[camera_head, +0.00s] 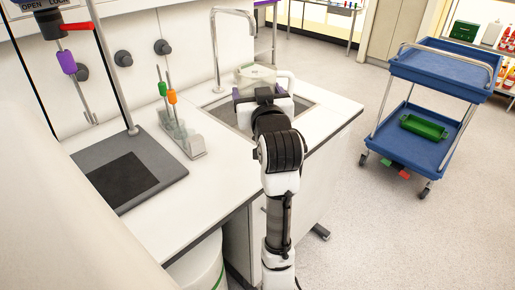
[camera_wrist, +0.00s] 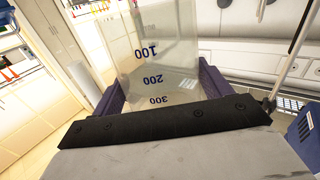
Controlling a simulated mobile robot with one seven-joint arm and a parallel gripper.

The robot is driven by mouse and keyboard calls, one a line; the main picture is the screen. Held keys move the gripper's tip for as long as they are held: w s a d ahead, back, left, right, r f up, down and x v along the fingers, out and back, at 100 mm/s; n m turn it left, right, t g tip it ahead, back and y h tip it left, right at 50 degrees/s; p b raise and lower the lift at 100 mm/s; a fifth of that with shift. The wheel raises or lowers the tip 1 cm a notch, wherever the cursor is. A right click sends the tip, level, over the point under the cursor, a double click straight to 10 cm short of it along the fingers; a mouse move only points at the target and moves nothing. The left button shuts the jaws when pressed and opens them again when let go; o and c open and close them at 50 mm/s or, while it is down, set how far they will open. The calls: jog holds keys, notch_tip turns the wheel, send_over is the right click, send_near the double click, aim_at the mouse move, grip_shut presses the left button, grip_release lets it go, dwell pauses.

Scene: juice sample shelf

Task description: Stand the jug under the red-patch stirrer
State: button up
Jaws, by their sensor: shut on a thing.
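The jug (camera_wrist: 160,60) is clear with blue marks 100, 200 and 300, held between the purple fingers of my gripper (camera_wrist: 160,92) in the wrist view. In the head view the pale jug (camera_head: 255,75) is at the sink, partly hidden by my gripper (camera_head: 262,94); I cannot tell its height above the sink. The stirrer with a red patch (camera_head: 76,26) is at upper left, on a rod. A shaft with a purple piece (camera_head: 67,62) hangs there. Below is a grey base plate (camera_head: 160,168) with a black pad (camera_head: 122,179), bare of any vessel.
A clear rack (camera_head: 182,138) with green- and orange-topped rods stands between the stirrer base and the sink (camera_head: 218,108). A tap (camera_head: 217,50) rises behind the sink. The bench front (camera_head: 185,210) is clear. A blue trolley (camera_head: 440,65) stands apart at right.

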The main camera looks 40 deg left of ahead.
notch_tip(320, 180, down, 15)
jog(key=shift+f+p, duration=0.1)
jog(key=shift+p, duration=0.25)
dwell(0.3)
jog(key=shift+f, duration=0.2)
jog(key=o, duration=1.4)
jog(key=shift+r, duration=0.1)
jog(key=shift+r, duration=0.25)
jog(key=p+v, duration=0.6)
jog(key=v, duration=0.6)
